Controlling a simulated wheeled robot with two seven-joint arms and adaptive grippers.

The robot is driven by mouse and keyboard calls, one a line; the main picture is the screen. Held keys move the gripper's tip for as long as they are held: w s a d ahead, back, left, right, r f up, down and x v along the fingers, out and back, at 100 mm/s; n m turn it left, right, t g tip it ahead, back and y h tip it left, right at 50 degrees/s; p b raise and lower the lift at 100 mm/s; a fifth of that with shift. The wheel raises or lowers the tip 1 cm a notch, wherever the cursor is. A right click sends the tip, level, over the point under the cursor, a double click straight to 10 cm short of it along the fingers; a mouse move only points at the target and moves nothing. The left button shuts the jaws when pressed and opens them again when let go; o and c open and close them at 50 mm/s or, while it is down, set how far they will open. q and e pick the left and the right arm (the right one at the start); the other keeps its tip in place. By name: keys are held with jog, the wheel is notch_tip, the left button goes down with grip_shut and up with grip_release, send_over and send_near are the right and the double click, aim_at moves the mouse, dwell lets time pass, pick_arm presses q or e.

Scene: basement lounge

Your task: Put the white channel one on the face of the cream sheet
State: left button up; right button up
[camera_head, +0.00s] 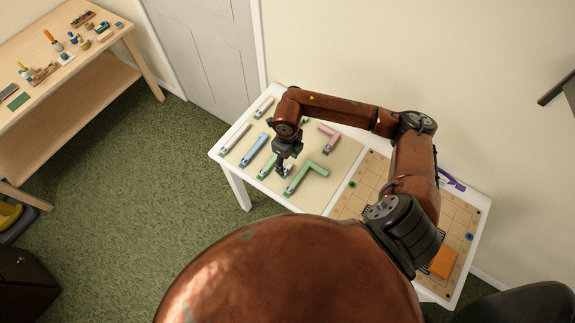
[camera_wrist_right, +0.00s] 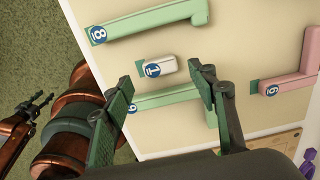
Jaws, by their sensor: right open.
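The white channel one (camera_wrist_right: 158,67), a short white block with a blue round "1" label and a green end, is over the cream sheet (camera_wrist_right: 235,60) between two pale green channels. My right gripper (camera_wrist_right: 164,83) is open with its fingers on either side of the block and apart from it. In the head view the right gripper (camera_head: 282,170) hangs low over the cream sheet (camera_head: 318,200) and hides most of the block. Dark jointed prongs at the left of the wrist view, perhaps my left gripper (camera_wrist_right: 38,104), are too small to read.
Near the block are a pale green channel labelled 8 (camera_wrist_right: 145,24), another pale green channel (camera_wrist_right: 165,99) and a pink one (camera_wrist_right: 290,84). Blue (camera_head: 254,150) and long whitish (camera_head: 235,138) channels lie farther left. A gridded board (camera_head: 362,186) with an orange block (camera_head: 443,262) is at right.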

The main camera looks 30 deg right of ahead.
aim_at(287, 168)
notch_tip(287, 168, up, 8)
jog(key=shift+r, duration=0.15)
dwell(0.3)
